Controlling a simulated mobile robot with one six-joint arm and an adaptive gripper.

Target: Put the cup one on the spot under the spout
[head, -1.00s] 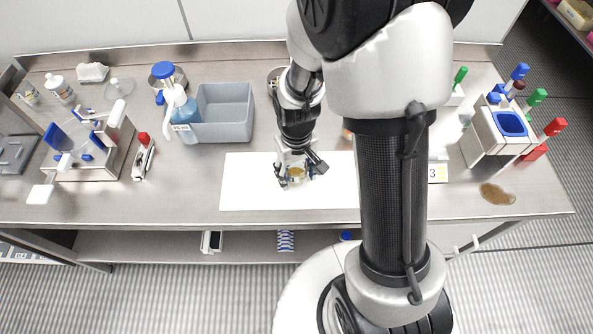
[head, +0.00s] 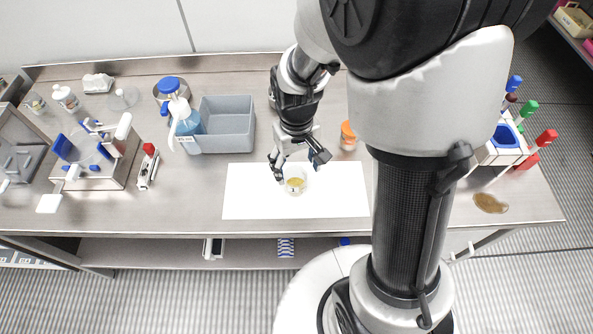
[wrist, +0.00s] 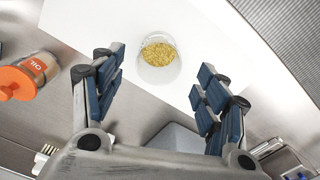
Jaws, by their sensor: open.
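A small clear cup (head: 295,186) with yellow grains inside stands upright on the white mat (head: 340,203). It also shows in the wrist view (wrist: 159,70), past the fingertips and between their lines. My gripper (head: 297,162) is open and empty, just behind and above the cup in the head view. Its two blue-padded fingers (wrist: 158,85) are spread wide in the wrist view, apart from the cup. A metal device with blue knobs and a pale tube (head: 108,165) stands at the left, with a white square plate (head: 49,203) before it. I cannot make out which part is the spout.
A grey bin (head: 228,125) and a blue pump bottle (head: 186,128) stand behind the mat. An orange-capped oil jar (head: 347,137) is close to my gripper's right.

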